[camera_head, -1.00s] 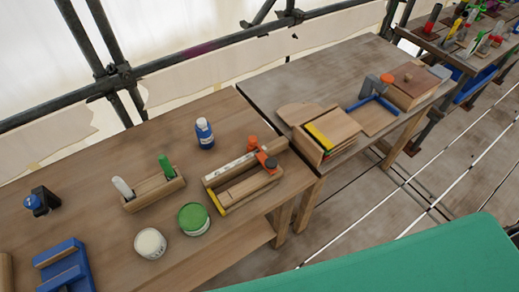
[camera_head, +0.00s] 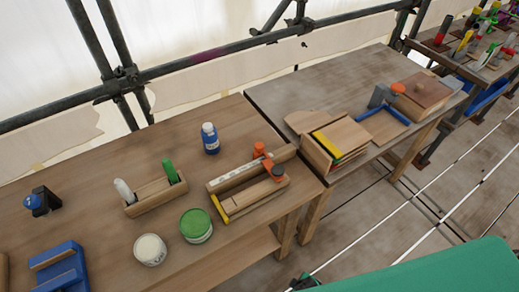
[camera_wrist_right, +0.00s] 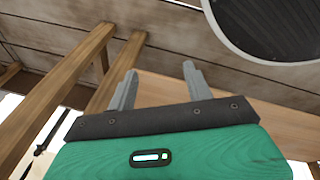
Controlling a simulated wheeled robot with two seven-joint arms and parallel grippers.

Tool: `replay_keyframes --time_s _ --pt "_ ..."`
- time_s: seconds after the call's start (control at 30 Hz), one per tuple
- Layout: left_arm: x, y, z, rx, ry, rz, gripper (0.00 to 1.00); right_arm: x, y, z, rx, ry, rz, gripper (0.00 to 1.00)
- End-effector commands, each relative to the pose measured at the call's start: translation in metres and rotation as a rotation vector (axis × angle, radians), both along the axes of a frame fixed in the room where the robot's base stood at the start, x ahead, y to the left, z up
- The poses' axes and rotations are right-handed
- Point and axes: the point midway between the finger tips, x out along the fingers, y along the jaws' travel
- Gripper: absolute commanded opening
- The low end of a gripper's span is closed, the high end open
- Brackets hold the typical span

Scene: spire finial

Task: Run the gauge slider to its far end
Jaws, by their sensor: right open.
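The gauge (camera_head: 228,208) is a low wooden frame near the right end of the near table in the head view. A white marked scale strip (camera_head: 236,175) runs along its back, and its left end is yellow. An orange slider piece with a dark knob (camera_head: 278,171) sits at the gauge's right part. An orange knob (camera_head: 259,149) stands just behind it. My right gripper (camera_wrist_right: 158,68) is open and empty in the wrist view, its two grey fingers apart, with wooden table legs beyond. It is not touching the gauge. My left gripper is not in view.
A green tin (camera_head: 196,225), a white tin (camera_head: 150,249), a blue bottle (camera_head: 210,138) and a wooden holder (camera_head: 153,199) stand left of the gauge. A second table (camera_head: 345,80) adjoins on the right. Wooden legs (camera_wrist_right: 70,75) and a dark round thing (camera_wrist_right: 265,25) show in the wrist view.

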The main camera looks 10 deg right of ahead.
Motion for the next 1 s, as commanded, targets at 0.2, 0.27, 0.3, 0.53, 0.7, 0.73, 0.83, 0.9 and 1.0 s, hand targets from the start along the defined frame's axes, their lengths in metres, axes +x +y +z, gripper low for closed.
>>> replay_keyframes --time_s 0.2,0.27,0.3,0.53,0.7,0.73,0.83,0.9,1.0 --pt "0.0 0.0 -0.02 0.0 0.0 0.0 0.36 0.08 0.021 0.086 -0.113 -0.101 0.2 0.52" --pt "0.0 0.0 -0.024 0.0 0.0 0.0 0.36 0.096 0.024 0.114 -0.15 -0.125 0.245 0.52" --pt "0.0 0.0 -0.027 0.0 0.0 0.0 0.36 0.105 0.025 0.133 -0.174 -0.14 0.272 0.52" --pt "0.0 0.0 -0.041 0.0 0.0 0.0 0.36 0.133 0.023 0.238 -0.303 -0.207 0.383 0.52" --pt "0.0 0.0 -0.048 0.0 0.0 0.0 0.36 0.134 0.017 0.29 -0.364 -0.23 0.418 0.52" --pt "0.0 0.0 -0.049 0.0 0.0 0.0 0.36 0.133 0.015 0.299 -0.373 -0.234 0.422 0.52" --pt "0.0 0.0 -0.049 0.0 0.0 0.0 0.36 0.148 0.023 0.313 -0.463 -0.246 0.536 0.52" --pt "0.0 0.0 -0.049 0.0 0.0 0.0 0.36 0.159 0.027 0.324 -0.532 -0.252 0.615 0.52" --pt "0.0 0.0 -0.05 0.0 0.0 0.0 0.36 0.176 0.037 0.336 -0.647 -0.255 0.746 0.52"
